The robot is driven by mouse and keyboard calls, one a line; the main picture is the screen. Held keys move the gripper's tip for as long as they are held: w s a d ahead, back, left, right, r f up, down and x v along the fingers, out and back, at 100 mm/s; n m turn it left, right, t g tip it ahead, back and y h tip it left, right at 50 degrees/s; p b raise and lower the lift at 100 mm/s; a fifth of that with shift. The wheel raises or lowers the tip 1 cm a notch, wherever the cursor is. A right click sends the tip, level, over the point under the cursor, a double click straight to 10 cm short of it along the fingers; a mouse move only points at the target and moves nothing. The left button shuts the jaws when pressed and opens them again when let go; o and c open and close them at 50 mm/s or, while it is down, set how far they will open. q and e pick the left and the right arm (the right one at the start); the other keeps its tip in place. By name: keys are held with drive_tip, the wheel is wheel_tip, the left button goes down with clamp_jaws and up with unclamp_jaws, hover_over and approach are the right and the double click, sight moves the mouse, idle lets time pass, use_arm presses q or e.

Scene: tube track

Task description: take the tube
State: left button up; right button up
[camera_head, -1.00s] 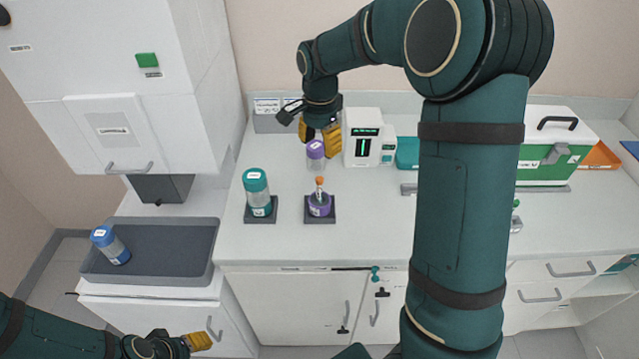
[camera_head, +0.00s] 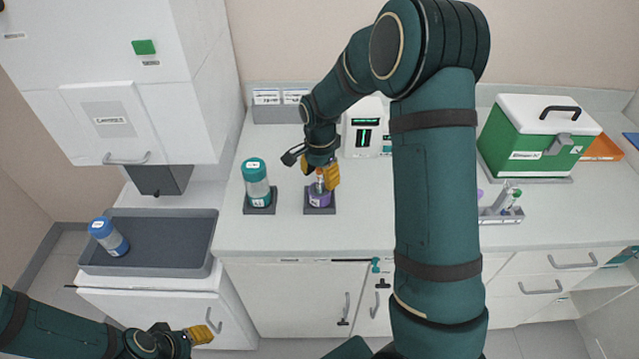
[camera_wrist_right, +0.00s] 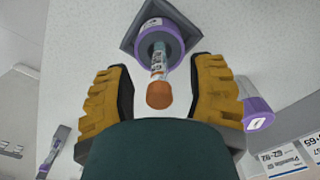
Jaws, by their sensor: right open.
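The tube (camera_wrist_right: 158,62) has an orange cap (camera_wrist_right: 159,95) and stands in a purple holder (camera_wrist_right: 172,28) on a dark square pad (camera_head: 319,209). In the head view the holder (camera_head: 320,199) shows below my right gripper (camera_head: 322,176), which partly hides the tube. My right gripper's yellow fingers (camera_wrist_right: 160,100) are open, one on each side of the tube's capped end, with gaps on both sides. My left gripper (camera_head: 198,335) is low at the left, away from the tube; its finger gap cannot be made out.
A teal-capped jar (camera_head: 256,182) stands on a pad just left of the holder. A purple-capped jar (camera_wrist_right: 257,114) lies near the right finger in the wrist view. A blue-capped jar (camera_head: 108,236) is in the grey tray (camera_head: 180,257). A white device (camera_head: 362,128) stands behind.

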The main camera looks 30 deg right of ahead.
drive_tip(key=shift+f, duration=0.2)
clamp_jaws()
drive_tip(key=shift+r, duration=0.15)
wheel_tip(320, 180, up, 10)
drive_tip(key=shift+f+p, duration=0.1)
drive_tip(key=shift+p, duration=0.4)
